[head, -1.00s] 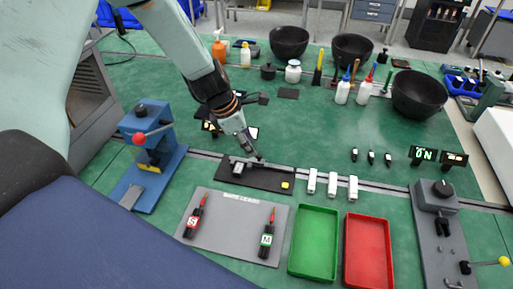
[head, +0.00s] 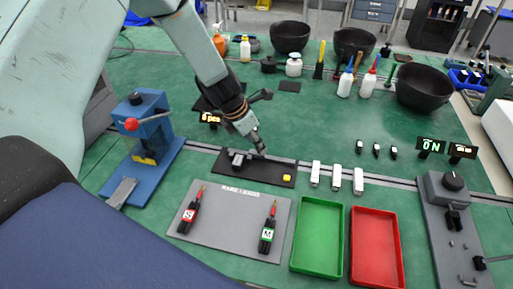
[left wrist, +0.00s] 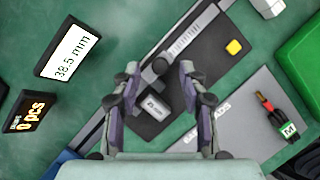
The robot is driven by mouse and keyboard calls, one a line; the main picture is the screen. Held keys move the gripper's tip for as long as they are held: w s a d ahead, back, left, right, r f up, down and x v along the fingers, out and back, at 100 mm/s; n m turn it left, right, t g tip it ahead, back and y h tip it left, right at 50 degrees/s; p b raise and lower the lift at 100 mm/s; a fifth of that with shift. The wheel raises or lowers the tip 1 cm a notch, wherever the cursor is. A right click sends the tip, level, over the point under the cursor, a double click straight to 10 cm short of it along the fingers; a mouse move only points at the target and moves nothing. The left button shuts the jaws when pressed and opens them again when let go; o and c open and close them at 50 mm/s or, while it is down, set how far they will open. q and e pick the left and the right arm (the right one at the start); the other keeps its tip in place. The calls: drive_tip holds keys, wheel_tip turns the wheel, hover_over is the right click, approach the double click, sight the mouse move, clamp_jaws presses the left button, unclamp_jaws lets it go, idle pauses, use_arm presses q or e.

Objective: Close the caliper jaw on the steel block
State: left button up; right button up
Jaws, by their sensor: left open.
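The caliper (head: 240,158) lies on a black plate (head: 272,177) in the middle of the bench. My left gripper (head: 259,149) is above the plate, also in the wrist view (left wrist: 158,70). Its fingers are spread, with the knob and grey part seen between them and nothing held. My right gripper is not in view.
A yellow piece (head: 287,178) is on the plate's right end. A grey mat (head: 232,228) with two probes, green tray (head: 293,240), red tray (head: 353,250) and blue press (head: 150,150) surround it.

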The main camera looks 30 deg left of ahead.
use_arm(q)
drive_tip(key=shift+w+d+f, duration=0.15)
drive_tip(key=shift+f, duration=0.35)
drive_tip(key=shift+c, duration=0.4)
drive_tip(key=c, duration=0.8)
drive_tip(key=shift+a+r+p, duration=0.1)
drive_tip(key=shift+a+p, duration=0.35)
drive_tip(key=shift+a, duration=0.35)
drive_tip(key=shift+s, duration=0.2)
drive_tip(key=o, duration=0.9)
